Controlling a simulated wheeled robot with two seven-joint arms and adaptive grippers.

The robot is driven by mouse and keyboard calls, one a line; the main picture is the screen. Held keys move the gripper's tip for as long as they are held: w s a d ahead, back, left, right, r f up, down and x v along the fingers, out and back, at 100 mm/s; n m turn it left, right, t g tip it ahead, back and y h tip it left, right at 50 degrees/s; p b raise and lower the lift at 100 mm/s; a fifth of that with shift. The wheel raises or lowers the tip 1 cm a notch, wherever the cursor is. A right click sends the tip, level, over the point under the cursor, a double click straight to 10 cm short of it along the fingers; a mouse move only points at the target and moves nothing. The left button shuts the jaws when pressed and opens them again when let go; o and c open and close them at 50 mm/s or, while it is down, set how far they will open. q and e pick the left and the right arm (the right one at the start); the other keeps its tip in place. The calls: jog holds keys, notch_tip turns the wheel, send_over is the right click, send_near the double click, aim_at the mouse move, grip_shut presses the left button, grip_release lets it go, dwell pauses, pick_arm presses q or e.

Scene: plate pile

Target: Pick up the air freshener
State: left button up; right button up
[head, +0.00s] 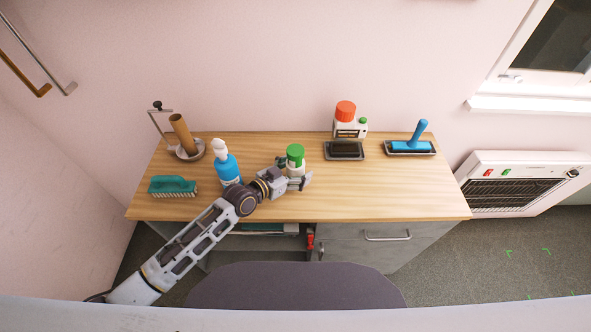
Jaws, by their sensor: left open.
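A small white container with a green cap (295,152) stands upright on the wooden table, near its middle; it looks like the air freshener, though no label can be read. My left gripper (296,173) is open at this container, with its fingers low beside the white body. The lower part of the container is partly hidden by the fingers, and I cannot tell whether they touch it. My right gripper is out of view.
A blue bottle with a white top (226,165) stands close to my left wrist. A teal brush (172,185) and a holder with a brown roll (183,136) are further left. An orange-capped bottle (346,116) and a blue-handled tool (418,134) stand behind right. The table's front right (400,190) is clear.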

aim_at(297, 149)
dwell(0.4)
pick_arm(q)
jog(key=c, duration=1.3)
jog(key=shift+o, duration=0.2)
jog(key=shift+r+b, duration=0.3)
jog(key=shift+r, duration=4.75)
